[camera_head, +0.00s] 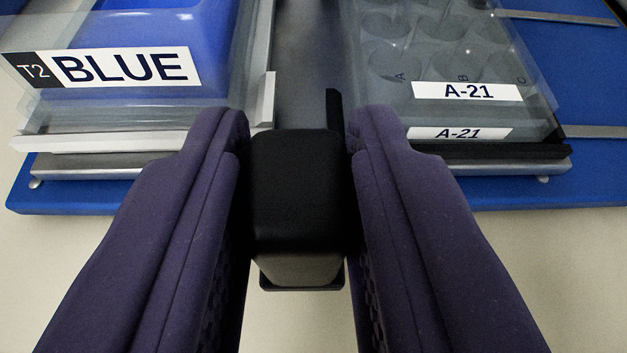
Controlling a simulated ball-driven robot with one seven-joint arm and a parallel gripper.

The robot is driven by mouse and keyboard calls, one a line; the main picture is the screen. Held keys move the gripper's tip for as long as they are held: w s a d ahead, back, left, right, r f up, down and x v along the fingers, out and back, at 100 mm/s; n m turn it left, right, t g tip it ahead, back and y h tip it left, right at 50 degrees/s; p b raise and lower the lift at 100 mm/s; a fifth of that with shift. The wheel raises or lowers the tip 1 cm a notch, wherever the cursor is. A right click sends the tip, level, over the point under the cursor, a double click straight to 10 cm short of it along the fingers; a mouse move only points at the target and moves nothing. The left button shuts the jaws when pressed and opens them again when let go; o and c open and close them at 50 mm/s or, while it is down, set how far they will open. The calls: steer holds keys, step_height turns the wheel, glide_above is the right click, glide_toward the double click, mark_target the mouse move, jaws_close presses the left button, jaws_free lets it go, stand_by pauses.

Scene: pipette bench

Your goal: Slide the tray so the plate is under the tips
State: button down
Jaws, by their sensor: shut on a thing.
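My gripper (298,150) is shut on a black block-shaped handle (297,190), with one purple finger on each side. The handle stands at the front edge of the metal tray (300,60), between the two holders. The clear well plate (435,45) labelled A-21 sits in a black-edged nest at the right of the tray. A clear trough with blue content (175,25), labelled T2 BLUE, sits in a pale-edged nest at the left. The far parts of plate and trough are cut off by the top of the picture. No pipette tips show.
The tray rests on a blue base (595,165) with metal strips (595,131) at the right. A pale bench top (60,260) in front of the base is clear on both sides of my gripper.

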steer(key=shift+w+a+r, duration=0.1)
steer(key=shift+a, duration=0.6)
steer(key=c, duration=1.2)
jaws_free()
steer(key=shift+o, duration=1.2)
steer(key=shift+w+a+f, duration=0.2)
steer(key=shift+s, duration=0.1)
steer(key=shift+d, duration=0.1)
steer(key=p+v, duration=0.2)
steer(key=v, duration=0.5)
steer(key=shift+s+r+p, duration=0.2)
steer(key=shift+s+p, duration=0.15)
steer(key=shift+p, duration=0.05)
